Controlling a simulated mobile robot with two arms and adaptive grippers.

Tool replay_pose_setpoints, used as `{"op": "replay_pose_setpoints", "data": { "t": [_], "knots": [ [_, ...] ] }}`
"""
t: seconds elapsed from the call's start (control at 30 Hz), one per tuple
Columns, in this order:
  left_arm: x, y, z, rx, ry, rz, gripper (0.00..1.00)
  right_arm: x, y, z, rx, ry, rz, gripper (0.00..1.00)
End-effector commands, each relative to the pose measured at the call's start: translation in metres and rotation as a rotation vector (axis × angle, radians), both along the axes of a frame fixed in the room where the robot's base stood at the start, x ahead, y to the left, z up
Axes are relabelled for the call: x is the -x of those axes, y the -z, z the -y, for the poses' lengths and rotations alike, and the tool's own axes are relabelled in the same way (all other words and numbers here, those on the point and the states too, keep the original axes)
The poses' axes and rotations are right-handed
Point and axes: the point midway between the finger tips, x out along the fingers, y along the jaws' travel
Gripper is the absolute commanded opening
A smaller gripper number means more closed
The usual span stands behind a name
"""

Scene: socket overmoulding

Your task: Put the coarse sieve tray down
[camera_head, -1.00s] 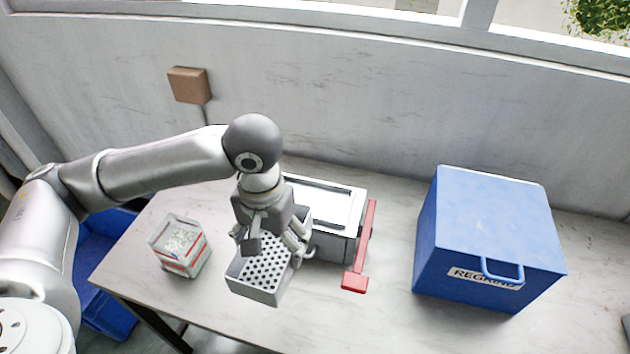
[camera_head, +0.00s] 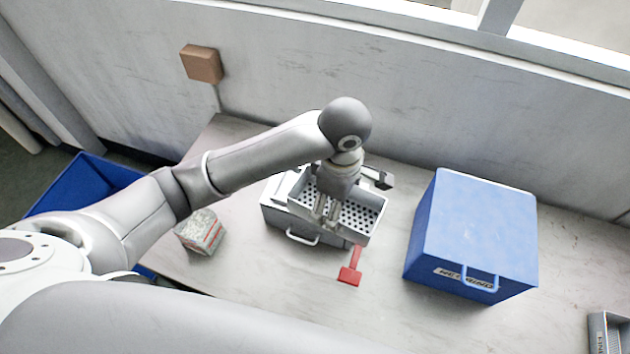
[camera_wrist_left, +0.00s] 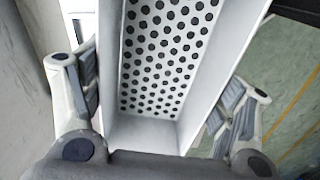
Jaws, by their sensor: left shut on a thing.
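The coarse sieve tray (camera_head: 372,222) is a grey-white open box with a floor of round holes. It is in the middle of the head view, over the grey box with a bow handle (camera_head: 272,214), and hides part of it. I cannot tell whether the tray touches that box. My left gripper (camera_head: 326,212) reaches down and is shut on the tray. In the left wrist view the gripper's fingers (camera_wrist_left: 158,88) stand on both sides of the tray (camera_wrist_left: 150,134), with its holed floor between them. My right gripper is not in view.
A red-handled bar (camera_head: 349,274) lies at the grey box's right side. A blue lidded bin (camera_head: 475,225) stands further right. Another grey tray (camera_head: 607,335) shows at the lower right edge. The front middle of the table (camera_head: 400,320) is clear.

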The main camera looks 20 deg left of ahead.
Motion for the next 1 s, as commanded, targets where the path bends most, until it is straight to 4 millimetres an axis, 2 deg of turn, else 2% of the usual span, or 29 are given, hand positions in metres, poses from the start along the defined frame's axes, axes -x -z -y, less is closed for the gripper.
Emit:
{"op": "replay_pose_setpoints", "data": {
  "t": [0.03, 0.23, 0.43, 0.63, 0.8, 1.0],
  "knots": [
    [0.002, -0.006, 0.005, 0.002, -0.046, -0.006, 0.53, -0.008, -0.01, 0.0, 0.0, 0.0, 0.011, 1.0],
    [-0.002, -0.002, 0.009, -0.002, -0.151, -0.011, 0.53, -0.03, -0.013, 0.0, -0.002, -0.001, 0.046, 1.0],
    [-0.032, 0.021, -0.018, -0.002, -0.16, -0.012, 0.53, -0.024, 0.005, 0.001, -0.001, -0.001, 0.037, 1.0],
    [-0.07, 0.034, -0.051, -0.008, -0.158, -0.011, 0.53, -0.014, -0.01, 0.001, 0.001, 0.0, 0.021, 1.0],
    [-0.087, 0.066, -0.065, -0.005, -0.153, -0.011, 0.53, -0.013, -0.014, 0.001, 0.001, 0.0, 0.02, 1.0],
    [-0.099, 0.085, -0.074, -0.003, -0.151, -0.011, 0.53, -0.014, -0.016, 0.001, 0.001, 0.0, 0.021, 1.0]
  ]
}}
